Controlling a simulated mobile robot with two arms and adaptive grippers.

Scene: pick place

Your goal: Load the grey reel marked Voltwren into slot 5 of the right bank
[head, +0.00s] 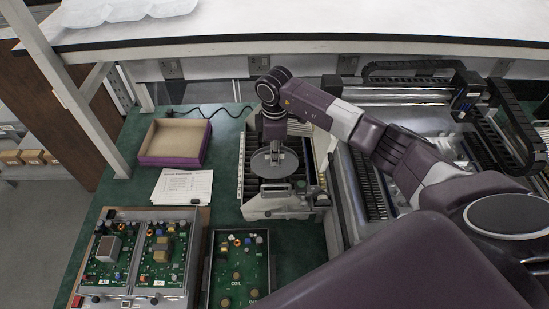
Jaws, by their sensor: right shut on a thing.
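My right gripper (275,150) points down and is shut on a grey reel (262,166). The reel is a flat disc seen from above, over a slotted rack (241,170) on the green bench. Any marking on the reel is too small to read. I cannot tell whether the reel touches the rack. The gripper and my wrist hide part of the reel and the rack's far part. A row of dark slots (375,200) runs along the machine to the right; no slot numbers are readable. My left gripper is out of view.
An open purple-edged box (174,140) and a printed sheet (183,187) lie left of the rack. Circuit boards in trays (140,258) and another board (238,270) sit in front. A white shelf (300,28) overhangs the back. A gantry machine (420,95) stands right.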

